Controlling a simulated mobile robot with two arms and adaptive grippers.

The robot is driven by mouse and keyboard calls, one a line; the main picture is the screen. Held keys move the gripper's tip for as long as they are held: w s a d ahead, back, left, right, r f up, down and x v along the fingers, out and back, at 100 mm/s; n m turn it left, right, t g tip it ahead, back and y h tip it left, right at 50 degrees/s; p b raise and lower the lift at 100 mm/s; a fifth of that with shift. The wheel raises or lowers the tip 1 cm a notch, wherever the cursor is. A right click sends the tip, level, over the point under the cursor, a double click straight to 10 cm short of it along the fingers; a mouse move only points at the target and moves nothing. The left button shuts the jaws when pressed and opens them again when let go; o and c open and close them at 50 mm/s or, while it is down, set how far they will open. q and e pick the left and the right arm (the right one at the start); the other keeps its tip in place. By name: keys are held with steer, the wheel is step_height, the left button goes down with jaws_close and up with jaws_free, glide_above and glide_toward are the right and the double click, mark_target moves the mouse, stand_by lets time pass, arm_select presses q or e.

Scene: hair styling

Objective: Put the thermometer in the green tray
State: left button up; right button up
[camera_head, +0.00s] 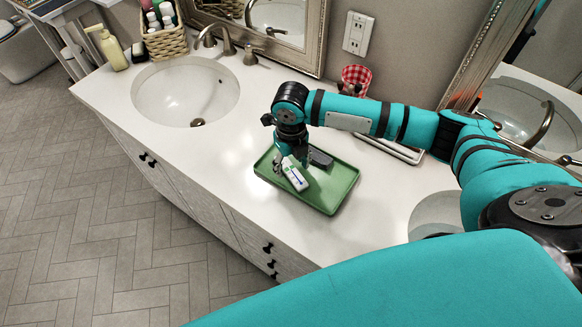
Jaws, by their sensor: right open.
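The green tray (335,192) lies on the white counter in the middle of the view. The thermometer (296,177), a small white device with a blue mark, shows within the tray's left part and sits at a slant. My right gripper (290,158) points down over the tray's left part, just above and behind the thermometer. It is open. Its fingers are small and partly hidden, so I cannot tell whether they touch the thermometer. My left gripper is not in view.
A dark object (320,158) shows at the tray's back edge. A red checkered cup (355,79) stands behind my right arm. A sink (186,92), tap (227,42), soap bottle (111,50) and basket (165,42) are at left. The counter left of the tray is clear.

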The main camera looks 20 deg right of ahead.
mark_target(291, 171)
step_height(291, 171, up, 10)
steer(key=b, duration=0.2)
steer(key=shift+s, duration=0.1)
stand_by(0.5)
